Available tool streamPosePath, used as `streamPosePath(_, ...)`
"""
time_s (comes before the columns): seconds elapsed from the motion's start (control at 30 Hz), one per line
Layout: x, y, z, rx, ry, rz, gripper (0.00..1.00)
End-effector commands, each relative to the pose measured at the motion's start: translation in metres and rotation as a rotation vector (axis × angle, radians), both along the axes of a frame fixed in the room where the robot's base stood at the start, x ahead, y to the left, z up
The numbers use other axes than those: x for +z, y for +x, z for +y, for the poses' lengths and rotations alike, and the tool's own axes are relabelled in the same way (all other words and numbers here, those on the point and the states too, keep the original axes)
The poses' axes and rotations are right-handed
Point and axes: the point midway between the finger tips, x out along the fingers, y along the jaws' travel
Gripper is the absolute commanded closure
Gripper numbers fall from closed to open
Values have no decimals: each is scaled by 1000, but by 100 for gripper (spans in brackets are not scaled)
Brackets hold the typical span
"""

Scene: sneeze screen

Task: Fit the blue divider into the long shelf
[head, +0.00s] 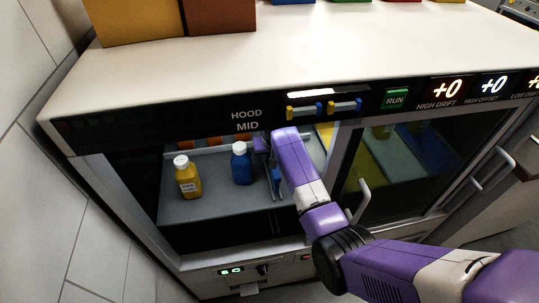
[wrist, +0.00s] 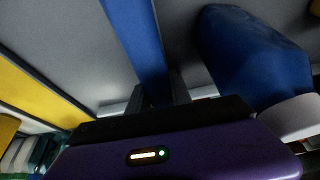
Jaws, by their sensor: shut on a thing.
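The blue divider (wrist: 136,38) is a flat strip held between the two fingers of my gripper (wrist: 158,92) in the wrist view. In the head view a narrow part of the divider (head: 276,180) shows beside my gripper (head: 262,150), over the right part of the long grey shelf (head: 215,207). The purple arm hides part of the divider. A blue bottle with a white cap (head: 241,164) stands on the shelf just left of my gripper. It fills the right of the wrist view (wrist: 255,60). I cannot tell whether the divider touches the shelf.
A yellow bottle with a white cap (head: 187,177) stands farther left on the shelf. Orange items are partly visible at the back. The cabinet frame and a glass door (head: 400,170) lie to the right. The hood panel (head: 245,120) overhangs the opening. The shelf's front is clear.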

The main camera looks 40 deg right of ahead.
Motion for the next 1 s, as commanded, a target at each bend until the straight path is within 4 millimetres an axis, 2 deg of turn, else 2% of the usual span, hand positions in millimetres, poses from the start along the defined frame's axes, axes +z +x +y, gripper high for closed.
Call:
streamPosePath(0.67,0,1,0,0,-1,-2,100)
streamPosePath(1.0,-6,0,0,0,-1,-1,100)
